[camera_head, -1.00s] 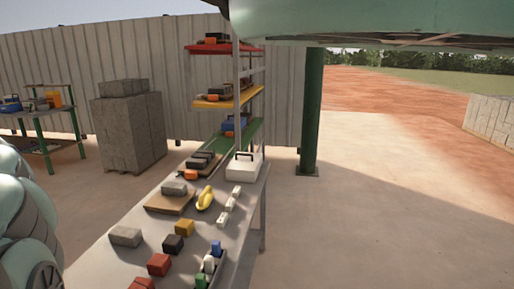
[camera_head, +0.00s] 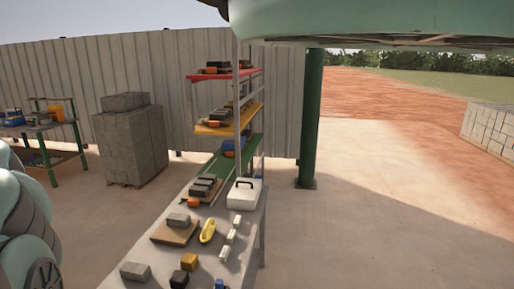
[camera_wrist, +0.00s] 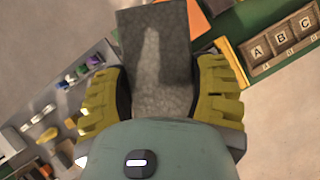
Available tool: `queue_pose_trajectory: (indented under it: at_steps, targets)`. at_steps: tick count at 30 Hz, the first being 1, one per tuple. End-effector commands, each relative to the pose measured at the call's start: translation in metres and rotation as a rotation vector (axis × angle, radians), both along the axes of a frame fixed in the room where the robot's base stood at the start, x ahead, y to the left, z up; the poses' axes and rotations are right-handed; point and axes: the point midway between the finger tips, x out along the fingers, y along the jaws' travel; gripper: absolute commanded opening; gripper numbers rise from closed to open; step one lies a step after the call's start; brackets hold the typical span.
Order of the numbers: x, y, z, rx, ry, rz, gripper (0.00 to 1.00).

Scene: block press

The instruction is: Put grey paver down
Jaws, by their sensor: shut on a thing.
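In the wrist view my gripper (camera_wrist: 160,92) has its yellow ridged fingers closed on both sides of a grey paver (camera_wrist: 155,45). The paver is held above the ground or a surface; its clearance cannot be judged. My gripper is not visible in the head view. There, one grey block (camera_head: 178,219) lies on a wooden board (camera_head: 166,236) on the long table, and another grey block (camera_head: 135,271) lies on the table's near left part.
The grey table (camera_head: 235,262) also holds a yellow block (camera_head: 189,262), a black block (camera_head: 179,279), a yellow banana-shaped object (camera_head: 208,231) and a white case (camera_head: 244,192). Stacked pavers (camera_head: 132,145) stand behind left. A lettered box (camera_wrist: 283,45) shows in the wrist view. Open floor lies right of the table.

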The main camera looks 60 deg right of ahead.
Motion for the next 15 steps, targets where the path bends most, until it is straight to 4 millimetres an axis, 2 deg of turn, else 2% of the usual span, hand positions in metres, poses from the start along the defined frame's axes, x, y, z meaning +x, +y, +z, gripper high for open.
queue_pose_trajectory:
  at_steps: [1, 15]
  targets:
    - [-0.001, 0.001, 0.023, -0.001, 0.002, 0.002, 0.19]
    - [-0.007, 0.0, 0.105, -0.003, 0.003, 0.006, 0.19]
